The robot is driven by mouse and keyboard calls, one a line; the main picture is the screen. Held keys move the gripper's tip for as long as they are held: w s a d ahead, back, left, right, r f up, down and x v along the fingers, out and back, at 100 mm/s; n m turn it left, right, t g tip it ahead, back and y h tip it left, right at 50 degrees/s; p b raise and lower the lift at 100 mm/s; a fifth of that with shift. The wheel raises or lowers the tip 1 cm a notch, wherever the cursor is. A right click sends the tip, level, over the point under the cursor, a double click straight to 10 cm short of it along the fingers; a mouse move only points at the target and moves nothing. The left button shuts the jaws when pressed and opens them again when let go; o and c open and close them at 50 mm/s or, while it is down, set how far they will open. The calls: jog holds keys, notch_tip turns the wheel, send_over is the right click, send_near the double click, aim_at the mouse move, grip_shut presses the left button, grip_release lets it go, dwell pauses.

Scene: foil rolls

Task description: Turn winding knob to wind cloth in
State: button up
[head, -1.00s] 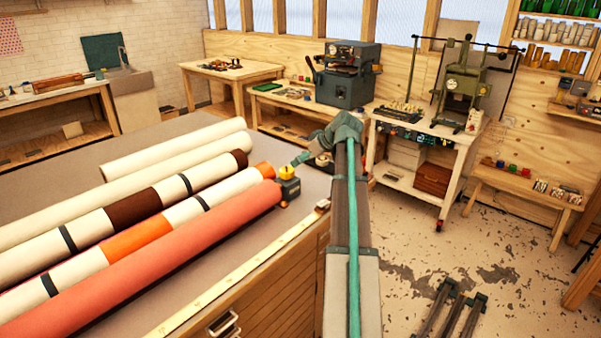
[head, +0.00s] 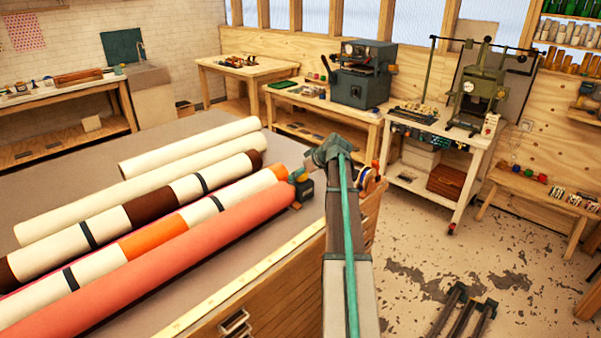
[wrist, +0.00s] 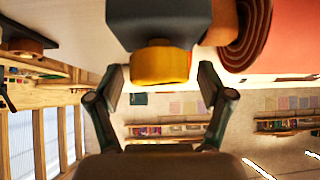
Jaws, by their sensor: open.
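The winding knob (wrist: 160,66) is a yellow cylinder on a dark box (wrist: 158,22), seen in the wrist view. My gripper (wrist: 160,72) is open, with one finger on each side of the knob and a visible gap to each. In the head view the dark box (head: 304,192) sits at the right end of the cloth rolls, and my gripper (head: 297,176) is over it, hiding the knob. The coral cloth roll (head: 170,255) lies nearest me, its coiled end (wrist: 245,38) close to the box in the wrist view.
Cream (head: 190,145) and banded rolls (head: 150,207) lie beside the coral one on the grey table. A yellow measuring strip (head: 260,268) runs along the table's near edge. Workbenches with machines (head: 362,75) stand behind.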

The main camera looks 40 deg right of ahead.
jog(key=c, duration=1.2)
jog(key=shift+o, duration=0.2)
jog(key=shift+m+h, duration=0.3)
jog(key=shift+m, duration=0.1)
jog(key=m+h+b, duration=0.1)
jog(key=m+h, duration=0.1)
jog(key=shift+a+m, duration=0.15)
jog(key=shift+m, duration=0.15)
jog(key=m+g+h+b, duration=0.1)
jog(key=m+h, duration=0.3)
jog(key=m, duration=0.1)
jog(key=shift+w, duration=0.1)
jog(key=m+g+h+b, duration=0.2)
jog(key=m, duration=0.2)
jog(key=shift+m+g+h+b, duration=0.6)
jog(key=shift+m+g+b, duration=0.4)
jog(key=shift+m, duration=0.5)
jog(key=shift+g, duration=0.3)
